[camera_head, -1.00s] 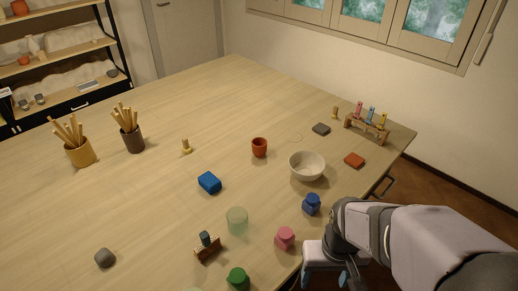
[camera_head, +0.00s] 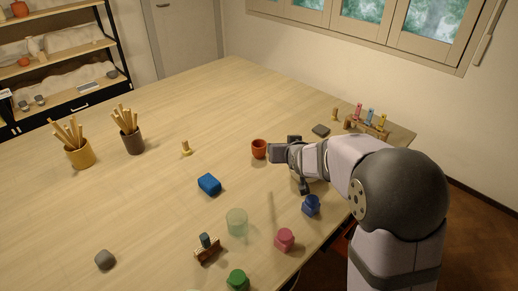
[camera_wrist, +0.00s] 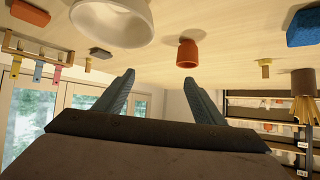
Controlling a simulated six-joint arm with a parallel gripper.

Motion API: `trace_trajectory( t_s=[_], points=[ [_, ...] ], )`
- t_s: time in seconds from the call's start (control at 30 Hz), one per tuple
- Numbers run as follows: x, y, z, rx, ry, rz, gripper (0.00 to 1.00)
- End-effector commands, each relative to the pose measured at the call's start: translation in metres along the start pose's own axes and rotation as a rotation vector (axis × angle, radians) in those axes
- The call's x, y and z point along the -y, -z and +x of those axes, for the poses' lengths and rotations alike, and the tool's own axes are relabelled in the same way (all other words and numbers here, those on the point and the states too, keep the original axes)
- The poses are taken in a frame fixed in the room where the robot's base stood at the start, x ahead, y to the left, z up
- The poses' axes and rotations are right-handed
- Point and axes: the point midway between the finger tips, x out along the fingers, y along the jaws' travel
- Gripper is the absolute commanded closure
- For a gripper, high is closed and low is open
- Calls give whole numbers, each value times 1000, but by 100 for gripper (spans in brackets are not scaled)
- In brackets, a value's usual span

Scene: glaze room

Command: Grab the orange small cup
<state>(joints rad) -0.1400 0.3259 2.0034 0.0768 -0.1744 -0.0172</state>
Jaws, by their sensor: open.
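The orange small cup (camera_head: 259,149) stands upright on the table in the head view, just left of my gripper (camera_head: 280,153). In the wrist view the cup (camera_wrist: 188,52) appears upside down, beyond the fingertips and between their directions, a little right of the middle. My gripper (camera_wrist: 160,82) is open, with two blue-grey fingers spread apart and nothing between them. A gap shows between the fingertips and the cup in the wrist view. In the head view the wrist hides part of the space right of the cup.
The white bowl (camera_wrist: 112,22) is close by in the wrist view; my arm mostly hides it in the head view. A blue block (camera_head: 209,184), a blue jar (camera_head: 311,205) and a pale green cup (camera_head: 237,221) stand nearer the front.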

Motion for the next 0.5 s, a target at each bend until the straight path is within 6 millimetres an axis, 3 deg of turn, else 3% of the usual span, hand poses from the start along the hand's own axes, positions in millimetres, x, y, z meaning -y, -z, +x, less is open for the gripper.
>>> trace_trajectory(
  t_s=[0.1, 0.2, 0.27, 0.33, 0.5],
  points=[
    [27, 52, 16, -207, 33, 77, 37],
    [45, 90, 20, -376, 60, 143, 37],
    [55, 104, 22, -456, 71, 176, 37],
    [65, 88, 35, -474, 51, 174, 37],
    [71, 14, 65, -357, -49, 73, 37]
  ],
)
